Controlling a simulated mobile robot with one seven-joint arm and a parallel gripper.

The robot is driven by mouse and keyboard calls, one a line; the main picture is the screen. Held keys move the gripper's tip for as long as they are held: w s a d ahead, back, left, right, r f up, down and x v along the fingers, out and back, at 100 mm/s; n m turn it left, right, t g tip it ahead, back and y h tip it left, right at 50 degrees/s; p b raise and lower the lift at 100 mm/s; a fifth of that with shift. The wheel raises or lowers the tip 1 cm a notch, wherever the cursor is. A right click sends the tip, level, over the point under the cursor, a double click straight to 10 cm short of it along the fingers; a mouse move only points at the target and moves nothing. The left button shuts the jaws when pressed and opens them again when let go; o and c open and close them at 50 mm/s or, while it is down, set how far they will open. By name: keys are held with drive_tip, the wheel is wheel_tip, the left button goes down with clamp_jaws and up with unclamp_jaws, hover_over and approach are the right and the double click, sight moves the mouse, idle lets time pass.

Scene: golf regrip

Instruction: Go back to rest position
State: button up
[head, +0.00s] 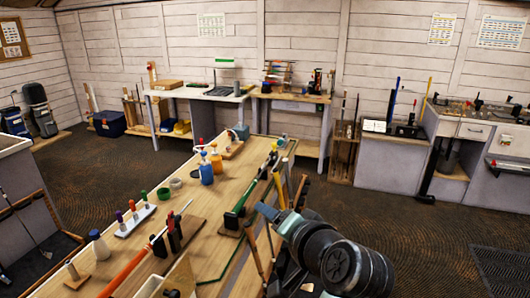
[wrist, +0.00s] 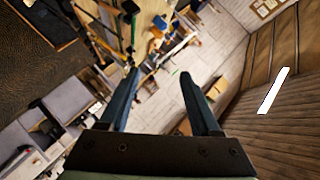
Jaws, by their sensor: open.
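My gripper (head: 267,212) is at the lower middle of the head view, at the right edge of the long wooden workbench (head: 152,183). In the wrist view its two fingers (wrist: 160,85) stand apart with nothing between them. A golf club with a green part (head: 236,212) lies along the bench's right side, resting in a dark holder, left of my gripper and apart from it. Another club with an orange-red part (head: 122,274) lies nearer the front of the bench.
Orange (head: 216,163) and blue (head: 205,171) bottles stand mid-bench. Several clubs (head: 254,250) stand upright beside the bench, close to my gripper. Side tables (head: 290,98) line the back wall. A grey cabinet (head: 392,160) stands at right. The floor (head: 400,222) between is clear.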

wheel_tip(320, 180, up, 13)
drive_tip(key=s+d+n+t+h, duration=0.2)
drive_tip(key=t+h, duration=0.1)
drive_tip(key=t, duration=0.2)
drive_tip(key=s+a+r+n+t+h, duration=0.1)
drive_tip(key=s+r+n+t, duration=0.1)
drive_tip(key=s+r+t, duration=0.3)
drive_tip(key=s+a+r+n+t+h+b, duration=0.1)
drive_tip(key=s+r+t, duration=0.4)
drive_tip(key=s+r, duration=0.7)
wheel_tip(320, 180, up, 5)
drive_tip(key=shift+s+a+f+n, duration=0.1)
drive_tip(key=shift+s+a+n, duration=0.2)
drive_tip(key=shift+a+n, duration=0.4)
drive_tip(key=shift+a, duration=0.1)
